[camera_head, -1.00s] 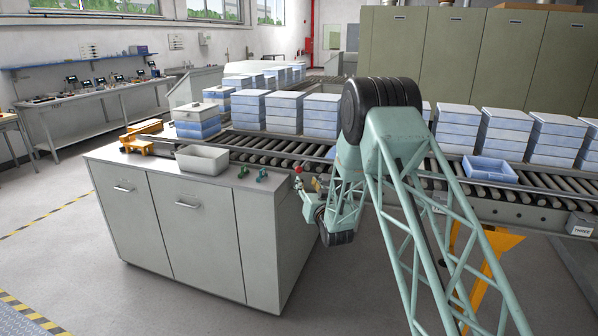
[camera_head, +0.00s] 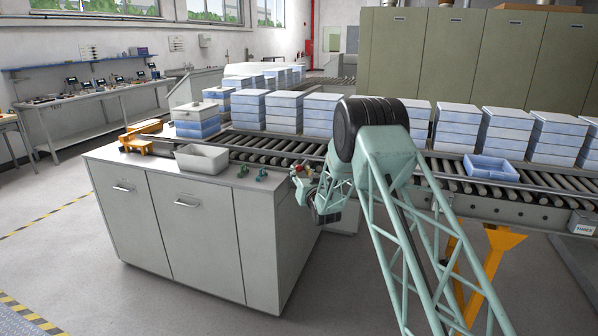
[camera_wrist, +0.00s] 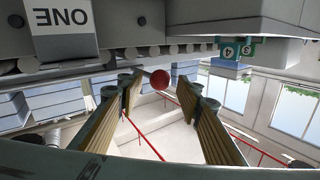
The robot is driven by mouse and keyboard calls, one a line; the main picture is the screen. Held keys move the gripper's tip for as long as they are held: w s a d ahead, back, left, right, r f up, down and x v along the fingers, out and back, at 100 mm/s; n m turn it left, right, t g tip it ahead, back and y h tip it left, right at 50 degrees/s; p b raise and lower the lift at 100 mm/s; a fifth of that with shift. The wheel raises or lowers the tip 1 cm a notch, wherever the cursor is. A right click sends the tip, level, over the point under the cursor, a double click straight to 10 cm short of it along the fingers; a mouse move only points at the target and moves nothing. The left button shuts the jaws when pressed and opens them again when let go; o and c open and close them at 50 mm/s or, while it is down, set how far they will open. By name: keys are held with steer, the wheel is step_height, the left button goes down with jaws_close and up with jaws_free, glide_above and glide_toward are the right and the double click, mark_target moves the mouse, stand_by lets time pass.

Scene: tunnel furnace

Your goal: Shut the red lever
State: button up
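The red lever shows as a round red knob (camera_wrist: 160,79) in the wrist view, on a thin stem running up and left toward the conveyor's edge. My gripper (camera_wrist: 165,100) is open, its two ribbed fingers wide apart. The knob appears between the fingertips, with clear gaps on both sides; I cannot tell how deep it sits between them. In the head view my gripper (camera_head: 303,182) is at the conveyor's near edge, just right of the grey cabinet, and largely covers the lever.
The grey cabinet (camera_head: 200,225) stands left of my gripper, with small green fittings (camera_head: 262,175) and a pale tray (camera_head: 202,158) on top. The roller conveyor (camera_head: 275,150) runs behind, carrying stacked boxes. A label plate "ONE" (camera_wrist: 60,25) hangs near the lever. Open floor lies in front.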

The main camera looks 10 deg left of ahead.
steer(key=shift+x, duration=1.6)
steer(key=shift+c, duration=0.5)
steer(key=c, duration=0.9)
steer(key=shift+a+r, duration=0.1)
